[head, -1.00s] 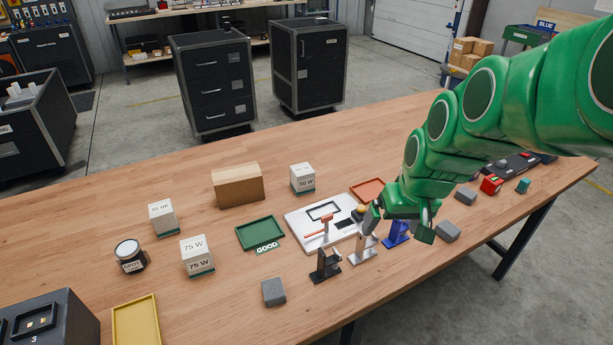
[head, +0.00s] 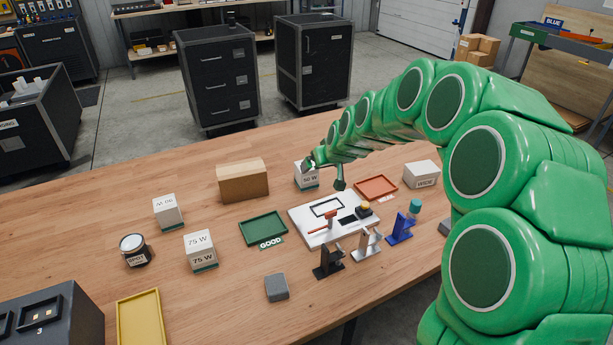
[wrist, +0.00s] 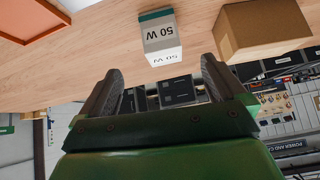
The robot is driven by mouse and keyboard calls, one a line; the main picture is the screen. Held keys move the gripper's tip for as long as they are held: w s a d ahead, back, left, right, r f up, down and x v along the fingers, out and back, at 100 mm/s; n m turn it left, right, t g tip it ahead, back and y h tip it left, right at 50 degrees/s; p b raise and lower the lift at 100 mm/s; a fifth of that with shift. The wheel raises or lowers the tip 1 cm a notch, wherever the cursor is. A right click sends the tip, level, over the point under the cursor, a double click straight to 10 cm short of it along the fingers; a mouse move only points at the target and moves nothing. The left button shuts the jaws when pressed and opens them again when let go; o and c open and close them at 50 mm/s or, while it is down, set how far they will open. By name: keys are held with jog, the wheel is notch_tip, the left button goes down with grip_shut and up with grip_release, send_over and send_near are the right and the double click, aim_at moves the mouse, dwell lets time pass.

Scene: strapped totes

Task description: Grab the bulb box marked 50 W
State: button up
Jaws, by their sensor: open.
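The white bulb box marked 50 W (head: 309,180), with a green band at its base, stands on the wooden table to the right of the cardboard box. In the wrist view the 50 W box (wrist: 161,42) appears upside down, ahead of the gap between my fingers. My gripper (head: 325,172) is at the box in the head view and partly covers its top. In the wrist view my gripper (wrist: 161,80) is open and empty, with one finger towards each side of the box. Contact cannot be made out.
A cardboard box (head: 243,181) stands close left of the 50 W box. A 75 W box (head: 201,251) and another white box (head: 168,212) stand further left. A red tray (head: 376,188), a green tray (head: 262,229) and a white fixture board (head: 307,213) lie nearby.

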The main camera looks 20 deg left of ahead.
jog(key=t, duration=0.1)
send_over(306, 175)
jog(key=d, duration=0.1)
notch_tip(306, 175, down, 4)
jog(key=r, duration=0.1)
jog(key=shift+w+a+f+n+y, duration=0.2)
jog(key=shift+w+f+n+y, duration=0.1)
jog(key=shift+w+f, duration=0.45)
jog(key=shift+f+x, duration=0.2)
jog(key=shift+x, duration=2.6)
jog(key=shift+d+f, duration=0.1)
jog(key=shift+d, duration=0.05)
jog(key=c, duration=1.1)
